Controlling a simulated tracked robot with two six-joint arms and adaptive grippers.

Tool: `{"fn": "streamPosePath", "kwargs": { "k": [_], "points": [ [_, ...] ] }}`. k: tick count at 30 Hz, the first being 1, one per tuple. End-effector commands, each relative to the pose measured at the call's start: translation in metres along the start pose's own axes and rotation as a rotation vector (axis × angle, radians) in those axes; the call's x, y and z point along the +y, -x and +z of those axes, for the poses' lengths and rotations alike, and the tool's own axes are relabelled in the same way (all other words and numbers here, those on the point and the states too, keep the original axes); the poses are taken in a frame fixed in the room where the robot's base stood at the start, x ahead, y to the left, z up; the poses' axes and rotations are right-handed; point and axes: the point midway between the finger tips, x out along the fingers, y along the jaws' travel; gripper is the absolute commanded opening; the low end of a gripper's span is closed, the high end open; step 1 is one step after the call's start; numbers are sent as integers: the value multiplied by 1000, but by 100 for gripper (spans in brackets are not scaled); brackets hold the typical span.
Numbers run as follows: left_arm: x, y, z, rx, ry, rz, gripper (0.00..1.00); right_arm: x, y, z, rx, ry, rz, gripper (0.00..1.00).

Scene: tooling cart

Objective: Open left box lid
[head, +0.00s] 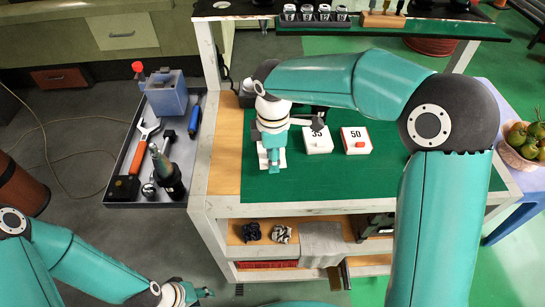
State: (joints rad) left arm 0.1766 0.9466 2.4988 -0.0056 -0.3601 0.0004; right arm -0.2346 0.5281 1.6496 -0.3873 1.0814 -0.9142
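The left box (318,143), white and marked with a number that looks like 35, sits on the green mat (330,182). Its lid looks closed, though its back edge is partly covered. The right box (357,141), white with a red piece and marked 50, stands beside it.
Sockets (315,13) line the back shelf. A fruit basket (522,150) stands at right. The mat's front is clear; my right arm covers its right side.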

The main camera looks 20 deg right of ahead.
Motion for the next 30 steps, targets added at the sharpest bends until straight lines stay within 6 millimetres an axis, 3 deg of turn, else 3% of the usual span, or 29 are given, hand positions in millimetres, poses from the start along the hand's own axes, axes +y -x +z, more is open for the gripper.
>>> {"fn": "streamPosePath", "kwargs": {
  "k": [10,17,30],
  "points": [
    [0,0,0,0,0,0,40,0,-4,0,0,-1,0,35],
    [0,0,0,0,0,0,40,0,-4,0,0,-1,0,0],
    [0,1,0,0,0,0,40,-3,-3,0,0,0,1,0]
  ]
}}
